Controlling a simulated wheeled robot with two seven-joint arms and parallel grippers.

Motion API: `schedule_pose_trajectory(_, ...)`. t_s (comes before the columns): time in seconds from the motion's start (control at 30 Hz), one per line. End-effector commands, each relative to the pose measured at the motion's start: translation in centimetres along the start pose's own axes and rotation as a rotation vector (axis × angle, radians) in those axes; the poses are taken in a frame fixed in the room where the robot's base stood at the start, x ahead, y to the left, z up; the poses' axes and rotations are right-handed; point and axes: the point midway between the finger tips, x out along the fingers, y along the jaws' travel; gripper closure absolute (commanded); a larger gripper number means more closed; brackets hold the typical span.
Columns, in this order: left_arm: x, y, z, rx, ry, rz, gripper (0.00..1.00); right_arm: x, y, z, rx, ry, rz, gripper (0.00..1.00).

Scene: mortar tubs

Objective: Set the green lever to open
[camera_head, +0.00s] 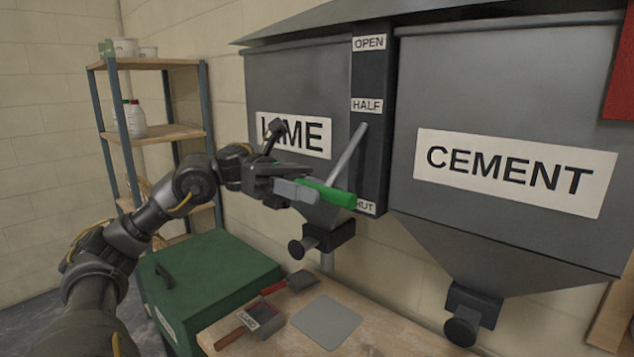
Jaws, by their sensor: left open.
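The green lever (335,196) has a green grip and a grey rod that runs up and right to the dark scale plate (370,85). The plate reads OPEN at the top, HALF in the middle and SHUT at the bottom. The grip is low, beside the SHUT label, and covers its first letter. My left gripper (305,185) is open at the left end of the grip, in front of the LIME hopper (285,92). One finger overlaps the grip in the picture; I cannot tell whether it touches. My right gripper is not in view.
The CEMENT hopper (510,85) is at the right. Below are a wooden bench (385,335) with a grey plate (326,322), a small labelled scoop (258,316) and a trowel-like tool (300,281). A green box (215,270) and a shelf (150,133) stand left.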

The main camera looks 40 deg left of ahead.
Motion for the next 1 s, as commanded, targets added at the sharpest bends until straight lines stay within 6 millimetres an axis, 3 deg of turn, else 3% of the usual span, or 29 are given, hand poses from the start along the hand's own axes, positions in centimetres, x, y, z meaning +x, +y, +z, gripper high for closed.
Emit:
schedule_pose_trajectory(0.3, 0.3, 0.0, 0.0, 0.001, 0.0, 0.001, 0.59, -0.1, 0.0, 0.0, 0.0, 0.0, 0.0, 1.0)
schedule_pose_trajectory(0.63, 0.3, 0.0, 0.0, 0.001, 0.0, 0.001, 1.0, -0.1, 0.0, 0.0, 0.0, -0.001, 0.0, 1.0)
schedule_pose_trajectory(1.0, 0.8, 0.0, 0.7, -0.015, 0.001, -0.013, 1.0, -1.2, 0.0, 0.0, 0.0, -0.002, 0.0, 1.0)
